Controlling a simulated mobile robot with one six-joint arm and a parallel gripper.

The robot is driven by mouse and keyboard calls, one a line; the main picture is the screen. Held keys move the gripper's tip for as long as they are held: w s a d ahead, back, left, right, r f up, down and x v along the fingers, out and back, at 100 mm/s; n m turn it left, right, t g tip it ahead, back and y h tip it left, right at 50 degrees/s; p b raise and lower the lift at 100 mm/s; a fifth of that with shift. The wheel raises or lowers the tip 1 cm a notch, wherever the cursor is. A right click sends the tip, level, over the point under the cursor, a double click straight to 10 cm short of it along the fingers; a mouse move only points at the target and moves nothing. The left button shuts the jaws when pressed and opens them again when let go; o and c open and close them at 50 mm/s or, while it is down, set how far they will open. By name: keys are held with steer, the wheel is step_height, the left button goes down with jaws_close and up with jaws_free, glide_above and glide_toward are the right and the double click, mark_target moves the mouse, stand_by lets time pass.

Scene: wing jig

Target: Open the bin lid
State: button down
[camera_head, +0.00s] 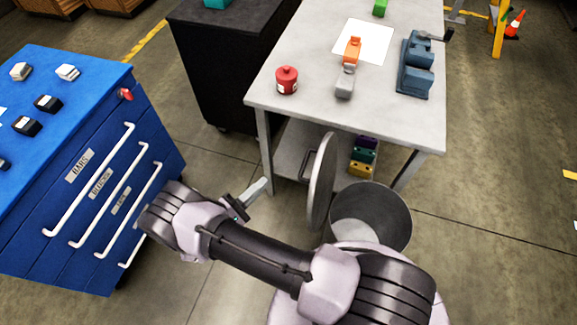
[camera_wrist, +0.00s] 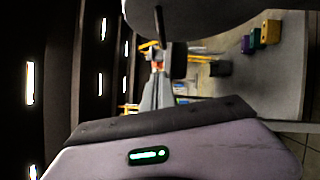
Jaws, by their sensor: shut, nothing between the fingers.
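The bin (camera_head: 372,212) is a dark grey round bin standing on the floor in front of the workbench, its mouth uncovered. Its lid (camera_head: 322,180) is a grey disc standing nearly upright at the bin's left rim, with a bar handle (camera_head: 304,165) on its left face. My gripper (camera_head: 262,185) is shut and empty, left of the lid and apart from it in the head view. In the wrist view a large grey rounded surface at the top looks like the lid (camera_wrist: 215,15).
The workbench (camera_head: 300,85) behind carries a red can (camera_head: 287,80), an orange-and-grey tool (camera_head: 350,60) and a blue vise-like block (camera_head: 415,68). Small coloured bins (camera_head: 362,160) sit on its lower shelf. A blue drawer cabinet (camera_head: 60,190) stands left. Floor right of the bin is clear.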

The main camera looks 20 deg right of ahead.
steer(key=w+d+n+t+y+b, duration=0.2)
steer(key=d+n+t, duration=0.1)
steer(key=d, duration=0.7)
steer(key=shift+d+n+y, duration=0.35)
steer(key=shift+n+y, duration=0.05)
steer(key=shift+n, duration=0.1)
steer(key=shift+r, duration=0.2)
